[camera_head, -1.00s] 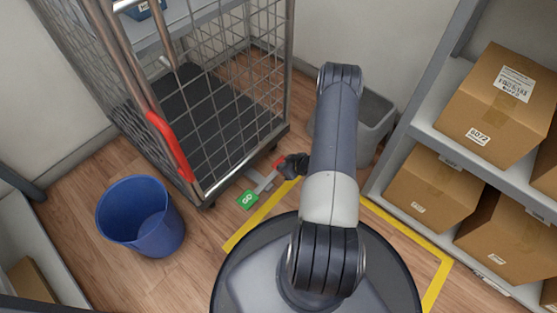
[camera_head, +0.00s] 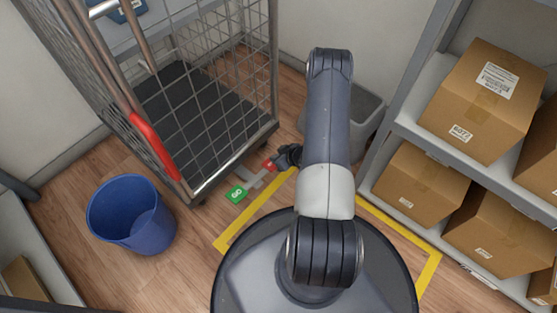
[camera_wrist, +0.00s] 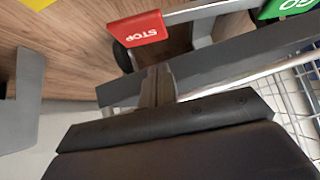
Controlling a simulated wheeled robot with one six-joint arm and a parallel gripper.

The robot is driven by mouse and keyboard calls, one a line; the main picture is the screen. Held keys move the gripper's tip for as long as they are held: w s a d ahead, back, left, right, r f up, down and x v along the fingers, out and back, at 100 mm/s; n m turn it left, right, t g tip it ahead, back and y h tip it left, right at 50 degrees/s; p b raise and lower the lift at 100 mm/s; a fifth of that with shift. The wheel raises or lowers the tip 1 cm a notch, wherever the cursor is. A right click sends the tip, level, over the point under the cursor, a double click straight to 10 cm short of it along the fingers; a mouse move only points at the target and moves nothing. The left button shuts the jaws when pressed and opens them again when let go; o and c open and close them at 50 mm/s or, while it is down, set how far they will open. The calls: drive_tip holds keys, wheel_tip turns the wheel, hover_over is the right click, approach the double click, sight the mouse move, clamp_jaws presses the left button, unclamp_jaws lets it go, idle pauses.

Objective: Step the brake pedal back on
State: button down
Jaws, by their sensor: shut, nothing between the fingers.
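The brake pedal is a grey bar with a red STOP pad (camera_head: 269,166) at one end and a green GO pad (camera_head: 237,194) at the other, low at the roll cage's near bottom edge. In the wrist view the STOP pad (camera_wrist: 140,28) and the GO pad (camera_wrist: 285,8) both show, the latter cut off by the frame edge. My gripper (camera_head: 286,158) is shut and empty, beside the STOP pad in the head view. In the wrist view its fingertips (camera_wrist: 157,84) show below the STOP pad with a gap in the picture. I cannot tell which pad sits lower.
The wire roll cage (camera_head: 228,165) stands at left with a red handle grip (camera_head: 154,146). A blue bin (camera_head: 131,213) is left of the pedal. A grey bin (camera_head: 366,112) stands behind my arm. Shelves with cartons (camera_head: 485,100) fill the right. Yellow tape (camera_head: 236,228) marks the floor.

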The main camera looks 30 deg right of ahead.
drive_tip(key=p+v, duration=0.2)
drive_tip(key=v, duration=0.6)
drive_tip(key=shift+s+d+r+p, duration=0.15)
drive_tip(key=shift+d+r+p, duration=0.15)
drive_tip(key=shift+p, duration=0.1)
